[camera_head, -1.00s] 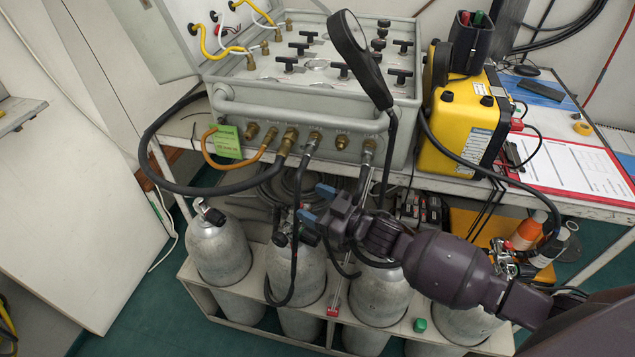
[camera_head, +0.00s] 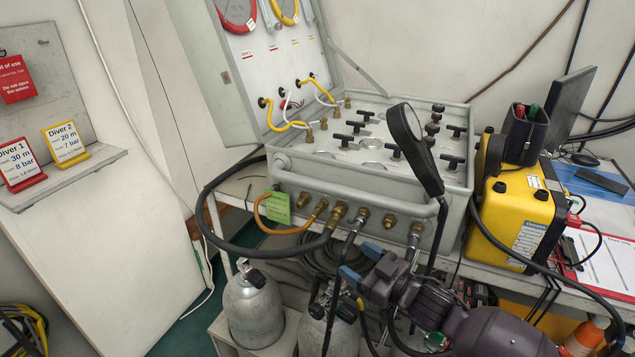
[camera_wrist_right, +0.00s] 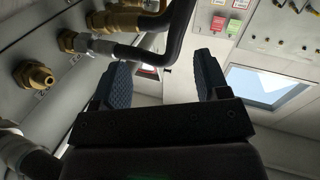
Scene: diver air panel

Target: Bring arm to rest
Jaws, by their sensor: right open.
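My right gripper (camera_head: 361,265) is in front of the grey air panel case (camera_head: 290,182), below its row of brass fittings. Its two blue fingers are apart with nothing between them. In the right wrist view the open fingers (camera_wrist_right: 165,82) point up, near a dark hose (camera_wrist_right: 178,35) and brass fittings (camera_wrist_right: 36,75) on the case front. A black hose passes close to the gripper in the head view; whether they touch I cannot tell. My left gripper is not in view.
Grey cylinders (camera_head: 254,308) stand in a rack under the bench. A yellow unit (camera_head: 515,215) stands right of the case. Diver cards (camera_head: 66,143) stand on a left shelf. Several hoses hang around my right arm.

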